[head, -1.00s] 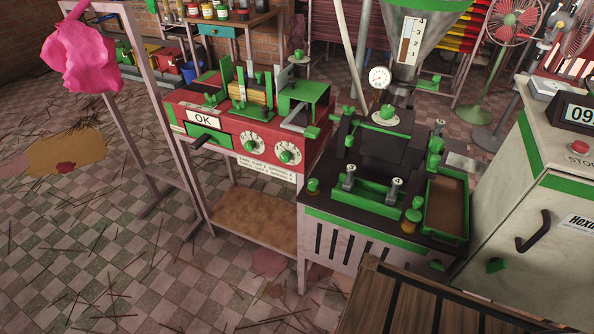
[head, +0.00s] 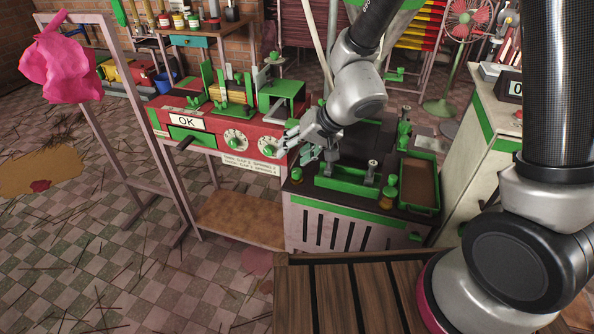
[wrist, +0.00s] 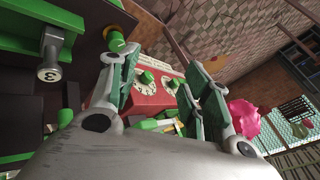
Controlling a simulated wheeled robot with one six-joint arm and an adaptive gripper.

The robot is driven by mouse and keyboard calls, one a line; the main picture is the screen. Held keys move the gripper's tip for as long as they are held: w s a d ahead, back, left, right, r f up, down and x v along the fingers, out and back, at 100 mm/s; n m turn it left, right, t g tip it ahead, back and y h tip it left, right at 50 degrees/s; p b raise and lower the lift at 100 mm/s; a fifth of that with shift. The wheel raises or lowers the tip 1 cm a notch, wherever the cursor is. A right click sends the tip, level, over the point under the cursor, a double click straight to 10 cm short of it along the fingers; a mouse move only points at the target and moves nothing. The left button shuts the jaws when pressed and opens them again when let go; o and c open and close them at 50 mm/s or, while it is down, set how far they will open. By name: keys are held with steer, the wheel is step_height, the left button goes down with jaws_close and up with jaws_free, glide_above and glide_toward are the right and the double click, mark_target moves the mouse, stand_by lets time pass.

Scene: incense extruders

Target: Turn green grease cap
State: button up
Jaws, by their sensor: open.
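Two green caps on amber bases sit at the near corners of the dark-topped extruder (head: 345,228). The left cap (head: 296,174) is just below my gripper (head: 294,148) in the head view; the right cap (head: 391,180) stands beyond the green trough. I cannot tell which one the task means. In the wrist view, a green cap on an amber base (wrist: 117,43) is beside the tip of the left finger, outside the gap. My gripper (wrist: 161,62) is open, its fingers wide apart with nothing between them. I cannot tell whether the finger touches the cap.
A red machine (head: 225,138) with two white dials and an OK sign stands left of the extruder. A numbered lever (wrist: 50,60) is near the cap. A green-rimmed tray (head: 420,184) lies at the extruder's right. A slatted wooden surface (head: 340,295) is in front.

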mark_target(297, 171)
steer(key=shift+w+d+f+n+h, duration=0.1)
steer(key=shift+w+f+n+h, duration=0.65)
steer(key=shift+f, duration=1.3)
steer(key=shift+w+d+f+n+h, duration=0.1)
steer(key=shift+w+f+n+h, duration=0.3)
steer(key=shift+w+f+h, duration=1.15)
steer(key=shift+w+d+f+n, duration=0.1)
steer(key=shift+w+f+n, duration=0.5)
steer(key=shift+f, duration=2)
steer(key=shift+t, duration=0.3)
steer(key=c, duration=1)
steer(key=shift+m, duration=0.35)
